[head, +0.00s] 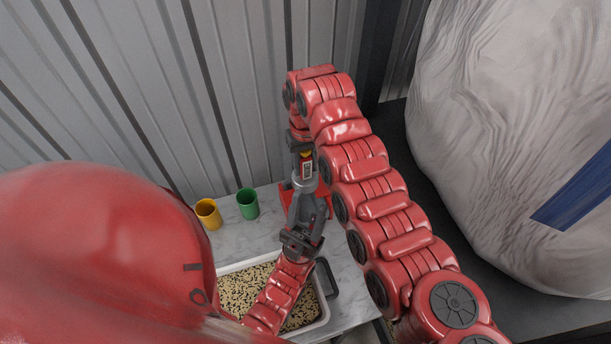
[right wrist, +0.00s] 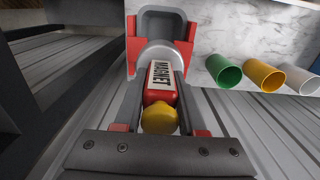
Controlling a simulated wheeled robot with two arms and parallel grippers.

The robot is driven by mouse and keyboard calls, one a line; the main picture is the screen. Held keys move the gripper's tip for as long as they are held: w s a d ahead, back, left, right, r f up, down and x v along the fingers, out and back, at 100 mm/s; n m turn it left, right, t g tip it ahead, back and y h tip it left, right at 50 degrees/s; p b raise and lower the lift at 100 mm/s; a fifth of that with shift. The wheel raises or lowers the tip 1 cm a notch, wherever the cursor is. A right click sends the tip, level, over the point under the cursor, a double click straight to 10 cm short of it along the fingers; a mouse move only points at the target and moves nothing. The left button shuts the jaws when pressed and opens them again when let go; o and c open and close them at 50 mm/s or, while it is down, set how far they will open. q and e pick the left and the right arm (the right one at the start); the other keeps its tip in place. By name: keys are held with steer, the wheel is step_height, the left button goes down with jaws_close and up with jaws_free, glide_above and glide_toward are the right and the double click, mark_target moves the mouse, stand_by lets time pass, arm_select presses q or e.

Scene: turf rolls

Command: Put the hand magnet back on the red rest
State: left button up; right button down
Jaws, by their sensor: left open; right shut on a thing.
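The hand magnet (right wrist: 160,82) has a red body, a white label reading MAGNET, a yellow end knob and a silver head. My right gripper (right wrist: 160,72) is shut on its body. In the head view the magnet (head: 307,170) hangs below my right gripper (head: 304,160), silver head down. The red rest (right wrist: 186,50) with its grey cradle is just beyond the silver head in the wrist view; I cannot tell whether they touch. In the head view the rest (head: 285,196) is partly hidden by the arms. My left gripper (head: 308,208) is open beside the rest.
A green cup (head: 248,203) and a yellow cup (head: 208,213) stand on the marble table (head: 230,242); a white cup (right wrist: 300,80) also shows. A white-rimmed tray (head: 318,322) of speckled grains is at the front. A big wrapped bundle (head: 500,130) stands right.

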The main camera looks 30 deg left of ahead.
mark_target(305, 176)
step_height(305, 176, down, 4)
steer(key=shift+f+b, duration=0.25)
steer(key=shift+b, duration=0.25)
steer(key=shift+w, duration=0.1)
steer(key=shift+f, duration=0.15)
steer(key=shift+c, duration=2.4)
jaws_free()
step_height(305, 176, up, 17)
steer(key=p, duration=0.3)
steer(key=shift+r, duration=0.2)
